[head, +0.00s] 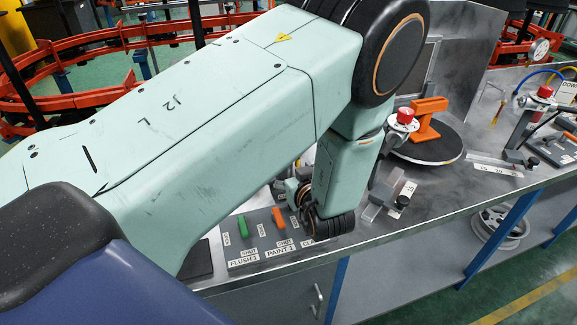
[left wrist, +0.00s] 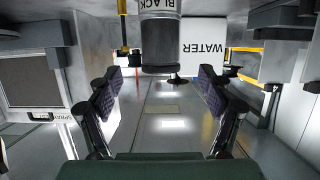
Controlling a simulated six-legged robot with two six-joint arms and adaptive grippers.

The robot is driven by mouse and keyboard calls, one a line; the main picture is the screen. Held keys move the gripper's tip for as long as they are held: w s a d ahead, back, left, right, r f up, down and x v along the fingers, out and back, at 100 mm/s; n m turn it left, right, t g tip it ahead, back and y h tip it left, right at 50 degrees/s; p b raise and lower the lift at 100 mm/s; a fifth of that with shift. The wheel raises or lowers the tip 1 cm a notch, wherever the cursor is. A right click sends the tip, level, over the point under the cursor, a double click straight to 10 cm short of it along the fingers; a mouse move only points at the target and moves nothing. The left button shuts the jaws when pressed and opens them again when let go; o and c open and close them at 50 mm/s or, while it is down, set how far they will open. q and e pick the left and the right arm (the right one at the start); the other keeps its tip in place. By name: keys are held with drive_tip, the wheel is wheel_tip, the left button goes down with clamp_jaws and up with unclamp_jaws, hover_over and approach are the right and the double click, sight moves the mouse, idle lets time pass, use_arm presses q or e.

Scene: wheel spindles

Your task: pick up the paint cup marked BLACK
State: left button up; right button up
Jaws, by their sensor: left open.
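The paint cup marked BLACK (left wrist: 160,38) shows upside down at the top middle of the left wrist view, with a white label band and a dark grey body. My left gripper (left wrist: 158,93) is open, with a dark textured pad on each side and nothing between them. In that picture the cup lies above the gap between the pads, apart from both. In the head view my left arm covers much of the bench, and I cannot make out the cup there. My right gripper is not in view.
A white WATER container (left wrist: 204,48) stands close beside the cup. In the head view a grey panel labelled FLUSH 1 and PAINT 1 (head: 262,252) has green and orange levers. A round dark turntable (head: 432,148) with an orange bracket (head: 428,117) lies further right.

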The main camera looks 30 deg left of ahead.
sight(286, 165)
use_arm(q)
drive_tip(key=x, duration=0.6)
drive_tip(key=shift+a, duration=0.2)
drive_tip(key=shift+w+a+f, duration=0.2)
drive_tip(key=shift+w+a, duration=0.1)
drive_tip(key=shift+w, duration=0.2)
drive_tip(key=shift+a, duration=0.1)
drive_tip(key=c, duration=0.6)
drive_tip(key=shift+s, duration=0.1)
drive_tip(key=c, duration=0.9)
